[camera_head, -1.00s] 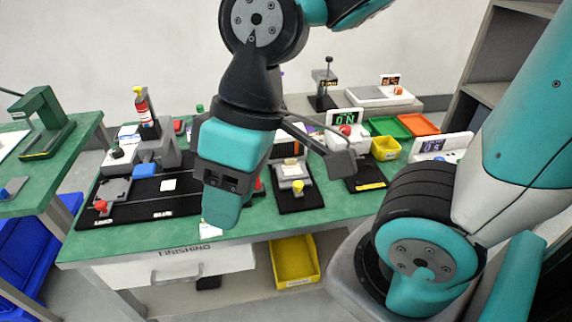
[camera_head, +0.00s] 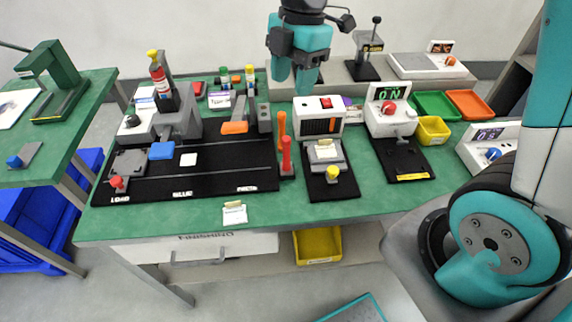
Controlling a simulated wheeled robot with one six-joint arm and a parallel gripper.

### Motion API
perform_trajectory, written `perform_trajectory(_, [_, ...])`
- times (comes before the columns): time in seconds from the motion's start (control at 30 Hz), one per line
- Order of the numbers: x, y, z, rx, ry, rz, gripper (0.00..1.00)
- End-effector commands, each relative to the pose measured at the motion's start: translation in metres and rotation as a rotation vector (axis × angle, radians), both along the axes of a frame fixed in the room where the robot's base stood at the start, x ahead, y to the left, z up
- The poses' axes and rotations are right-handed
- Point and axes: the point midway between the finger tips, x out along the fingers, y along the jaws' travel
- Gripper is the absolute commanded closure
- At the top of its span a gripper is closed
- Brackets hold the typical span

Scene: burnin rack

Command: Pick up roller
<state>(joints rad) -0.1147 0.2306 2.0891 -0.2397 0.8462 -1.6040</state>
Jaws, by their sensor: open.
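My gripper (camera_head: 294,76) hangs high over the back of the green bench, fingers down, open with nothing between them. No part is plain enough to name as the roller for sure. A red upright handle (camera_head: 286,156) and an orange upright handle (camera_head: 282,126) stand at the right end of the black mat, below my gripper in the picture and apart from it. An orange bar (camera_head: 235,127) lies low by a grey fixture on the same mat.
A white box (camera_head: 318,115) with a red switch, a green-display unit (camera_head: 388,110) and a yellow bin (camera_head: 432,130) stand to the right. The bench's front strip is mostly clear.

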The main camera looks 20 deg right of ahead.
Motion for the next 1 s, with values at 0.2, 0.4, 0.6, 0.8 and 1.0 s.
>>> perform_trajectory(0.2, [0.016, -0.007, -0.016, -0.01, -0.006, 0.142, 0.49])
perform_trajectory(0.4, [0.012, -0.002, -0.056, -0.01, -0.001, 0.148, 0.49])
perform_trajectory(0.6, [0.009, 0.004, -0.1, -0.011, -0.002, 0.147, 0.49])
perform_trajectory(0.8, [0.007, 0.008, -0.126, -0.01, -0.006, 0.146, 0.49])
perform_trajectory(1.0, [0.005, 0.009, -0.141, -0.011, -0.004, 0.146, 0.49])
